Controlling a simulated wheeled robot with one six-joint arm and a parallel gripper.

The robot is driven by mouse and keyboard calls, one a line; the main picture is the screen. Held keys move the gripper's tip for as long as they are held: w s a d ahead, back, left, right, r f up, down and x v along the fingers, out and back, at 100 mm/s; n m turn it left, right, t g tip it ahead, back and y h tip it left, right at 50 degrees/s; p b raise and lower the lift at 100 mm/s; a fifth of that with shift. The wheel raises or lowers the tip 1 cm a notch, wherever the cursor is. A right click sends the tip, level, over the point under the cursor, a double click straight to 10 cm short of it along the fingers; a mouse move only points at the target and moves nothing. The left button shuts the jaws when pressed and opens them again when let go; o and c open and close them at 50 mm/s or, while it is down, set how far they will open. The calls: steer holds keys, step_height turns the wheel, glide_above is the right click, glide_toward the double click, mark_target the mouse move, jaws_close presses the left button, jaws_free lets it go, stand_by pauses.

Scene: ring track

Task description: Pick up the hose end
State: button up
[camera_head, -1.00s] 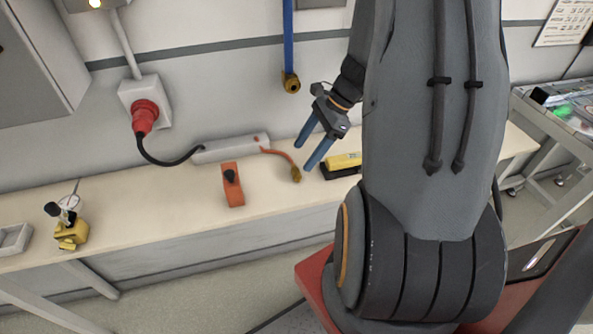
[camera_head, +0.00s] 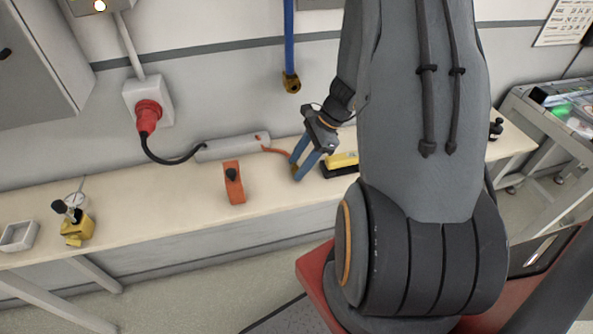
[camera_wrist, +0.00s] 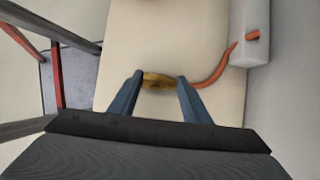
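A brass hose end (camera_wrist: 160,80) on a short orange hose (camera_wrist: 213,79) is at the bench top in the wrist view. The hose runs to a long pale grey box (camera_head: 232,147) at the back of the bench. My gripper (camera_head: 295,171) points down at the hose end with its blue fingers apart. In the wrist view the brass piece spans the gap between the fingertips; I cannot tell whether they touch it. In the head view the fingers mostly hide it. Another brass end (camera_head: 291,83) hangs on a blue hose at the wall.
A yellow and black block (camera_head: 341,163) lies just right of my gripper. An orange block with a black knob (camera_head: 233,184) stands left of it. A yellow base with a gauge (camera_head: 76,228) and a tray (camera_head: 18,237) are farther left. The wall is close behind.

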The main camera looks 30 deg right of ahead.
steer(key=shift+c, duration=0.8)
